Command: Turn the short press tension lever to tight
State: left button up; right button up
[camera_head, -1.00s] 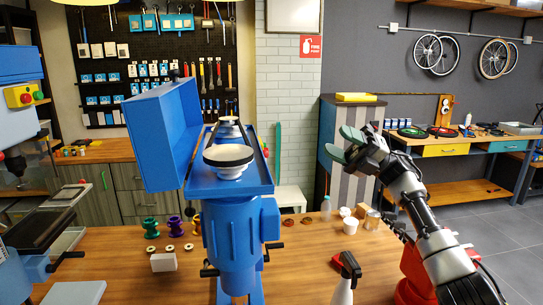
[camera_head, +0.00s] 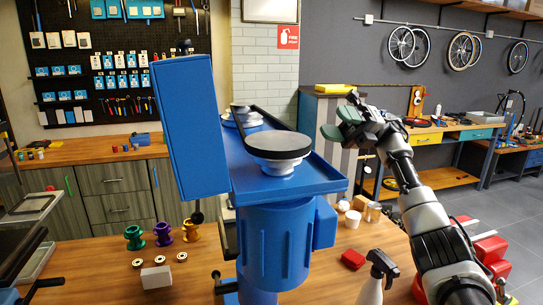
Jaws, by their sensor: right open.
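A blue press (camera_head: 272,245) stands in the middle with its belt cover (camera_head: 190,125) swung up, showing pulleys and a black belt. The front pulley (camera_head: 278,150) has a dark rim and pale top. A black-ended handle (camera_head: 217,280) sticks out low on the press's left side; I cannot tell whether it is the tension lever. My right gripper (camera_head: 341,123) has green fingertips and is open and empty. It is raised to the right of the pulley tray, apart from the press in the picture. My left gripper is not in view.
On the wooden bench are colored spools (camera_head: 163,233), a white block (camera_head: 156,277), a spray bottle (camera_head: 372,280), a red block (camera_head: 353,259) and small cups (camera_head: 352,218). Part of another machine (camera_head: 25,240) shows at the left edge.

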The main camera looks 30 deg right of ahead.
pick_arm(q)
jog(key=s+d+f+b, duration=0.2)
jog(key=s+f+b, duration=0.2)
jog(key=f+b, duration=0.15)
pick_arm(e)
notch_tip(320, 180, down, 6)
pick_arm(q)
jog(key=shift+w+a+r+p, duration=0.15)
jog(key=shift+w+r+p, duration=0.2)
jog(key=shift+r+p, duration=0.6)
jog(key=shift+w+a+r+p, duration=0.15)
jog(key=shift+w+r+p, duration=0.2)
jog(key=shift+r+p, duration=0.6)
pick_arm(e)
jog(key=x, duration=1)
jog(key=shift+s+r, duration=0.4)
jog(key=shift+s, duration=0.1)
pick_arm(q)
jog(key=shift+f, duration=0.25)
pick_arm(e)
jog(key=shift+a, duration=0.1)
jog(key=shift+c, duration=0.3)
grip_shut()
